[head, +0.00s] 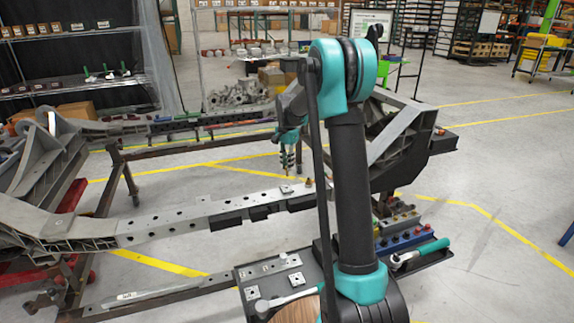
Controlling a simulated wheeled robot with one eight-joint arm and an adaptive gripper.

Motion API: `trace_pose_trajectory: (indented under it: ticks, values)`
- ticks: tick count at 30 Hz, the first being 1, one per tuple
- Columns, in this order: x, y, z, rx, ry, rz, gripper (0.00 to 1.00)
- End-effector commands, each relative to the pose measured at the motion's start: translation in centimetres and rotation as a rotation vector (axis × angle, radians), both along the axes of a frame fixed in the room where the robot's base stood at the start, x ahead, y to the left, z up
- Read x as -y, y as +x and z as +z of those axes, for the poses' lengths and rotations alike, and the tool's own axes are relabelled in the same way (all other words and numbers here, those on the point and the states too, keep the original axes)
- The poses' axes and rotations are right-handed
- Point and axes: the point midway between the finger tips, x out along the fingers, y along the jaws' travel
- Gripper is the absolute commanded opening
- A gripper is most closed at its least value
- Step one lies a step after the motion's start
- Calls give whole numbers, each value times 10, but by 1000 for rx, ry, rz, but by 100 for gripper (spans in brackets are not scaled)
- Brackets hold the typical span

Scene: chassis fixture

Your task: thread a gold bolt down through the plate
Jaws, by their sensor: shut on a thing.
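My gripper (287,167) points down above the grey perforated beam (185,214), near its right end. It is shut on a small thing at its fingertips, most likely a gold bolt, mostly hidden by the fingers. A small pale plate (287,189) lies on the beam just below the gripper. A gap shows between the fingertips and the plate. A small gold-brown bolt or pin (309,182) stands upright on the beam just right of the plate. The plate's hole is too small to make out.
A dark tray (278,266) with several square plates and a ratchet stands in front. Coloured socket racks (405,238) and a green-handled ratchet (420,252) lie at right. Grey chassis castings rise at left (45,185) and right (400,135). My arm hides part of the beam's right end.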

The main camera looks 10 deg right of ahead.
Motion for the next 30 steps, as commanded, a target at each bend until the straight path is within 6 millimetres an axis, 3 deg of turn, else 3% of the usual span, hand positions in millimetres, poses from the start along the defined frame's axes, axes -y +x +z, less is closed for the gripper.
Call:
trace_pose_trajectory:
  ticks: [30]
  values:
    - [0,0,-48,0,0,0,0]
